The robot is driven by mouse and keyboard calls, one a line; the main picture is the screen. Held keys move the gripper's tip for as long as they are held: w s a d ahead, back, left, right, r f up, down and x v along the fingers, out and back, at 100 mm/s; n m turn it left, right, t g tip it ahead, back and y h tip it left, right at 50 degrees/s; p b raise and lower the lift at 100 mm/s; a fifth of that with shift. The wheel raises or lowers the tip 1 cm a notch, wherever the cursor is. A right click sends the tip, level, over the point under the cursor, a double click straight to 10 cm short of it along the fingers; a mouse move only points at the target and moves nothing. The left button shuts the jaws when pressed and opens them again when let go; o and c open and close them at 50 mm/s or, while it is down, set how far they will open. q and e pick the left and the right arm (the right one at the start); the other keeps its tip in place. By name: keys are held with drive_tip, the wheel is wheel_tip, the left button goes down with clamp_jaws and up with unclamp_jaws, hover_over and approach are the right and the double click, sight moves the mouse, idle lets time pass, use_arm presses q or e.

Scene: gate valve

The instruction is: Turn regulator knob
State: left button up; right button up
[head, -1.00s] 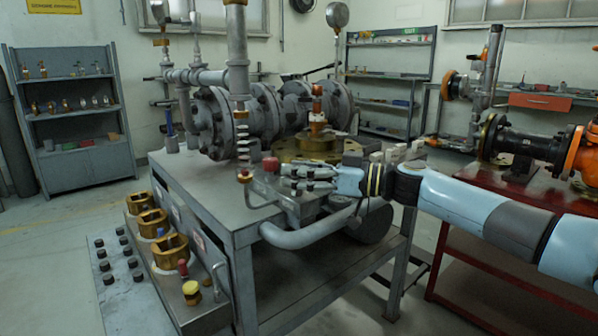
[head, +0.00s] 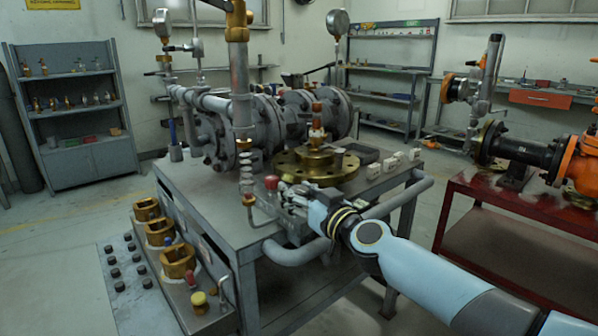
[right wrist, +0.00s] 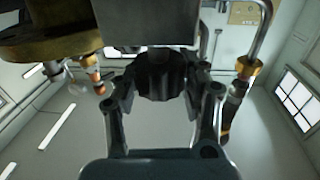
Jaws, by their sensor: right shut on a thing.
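The regulator knob (right wrist: 161,78) is dark and ribbed and sits in the middle of the right wrist view, under a grey block-shaped body (right wrist: 145,22). My right gripper (head: 292,197) is at the front corner of the grey bench in the head view. In the right wrist view its two fingers (right wrist: 161,92) stand on either side of the knob and are shut on it. In the head view the knob is hidden behind the gripper. My left gripper is in neither view.
A red cap (head: 271,182) and thin tubing are close to the gripper. A brass flange (head: 290,166) stands behind it on the bench (head: 215,190). A curved grey pipe (head: 290,255) runs along the bench front. A red table (head: 500,205) is at the right.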

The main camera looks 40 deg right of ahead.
drive_tip(key=m+h+p, duration=0.1)
drive_tip(key=h+p, duration=0.1)
drive_tip(key=m+g+h+p, duration=0.1)
drive_tip(key=h+p, duration=0.1)
drive_tip(key=p, duration=0.1)
drive_tip(key=m+h+p, duration=0.2)
drive_tip(key=shift+a+r+g+h+p, duration=0.1)
drive_tip(key=shift+r+g+h+p, duration=0.2)
drive_tip(key=shift+r+h+p, duration=0.1)
drive_tip(key=shift+f+m+g+h+p, duration=0.2)
drive_tip(key=shift+m+g+h+p, duration=0.35)
drive_tip(key=shift+m+h, duration=0.3)
drive_tip(key=shift+f+m+g+h+p, duration=0.25)
drive_tip(key=shift+m+g+h, duration=0.35)
drive_tip(key=shift+h, duration=0.65)
drive_tip(key=o, duration=1.2)
drive_tip(key=shift+m, duration=0.25)
